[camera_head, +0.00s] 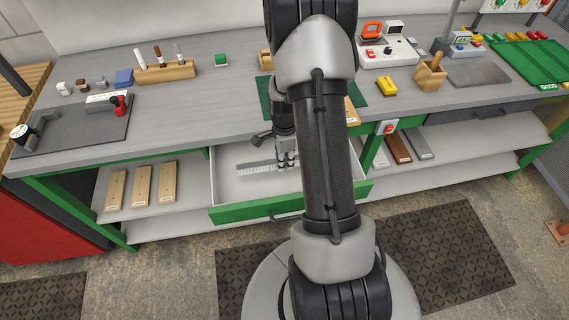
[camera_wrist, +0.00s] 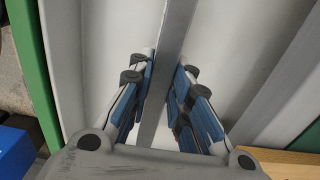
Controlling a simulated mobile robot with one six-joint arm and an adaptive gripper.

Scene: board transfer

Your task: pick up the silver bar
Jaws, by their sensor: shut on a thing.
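The silver bar (camera_head: 255,169) is a long, flat grey strip with fine marks along it, in the open white drawer (camera_head: 228,192). It reaches out to the left from my gripper (camera_head: 286,163). In the wrist view the bar (camera_wrist: 174,40) runs lengthwise between the blue-padded fingers of my gripper (camera_wrist: 165,85), which is shut on it. My arm hides the bar's right part in the head view. I cannot tell whether the bar touches the drawer floor.
The green-fronted drawer sits under the grey workbench (camera_head: 190,122). Wooden boards (camera_head: 142,186) lie on the shelf to the left. A brown board (camera_head: 397,148) and a grey board (camera_head: 418,142) lie on the right shelf. Dark mats (camera_head: 462,245) cover parts of the floor.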

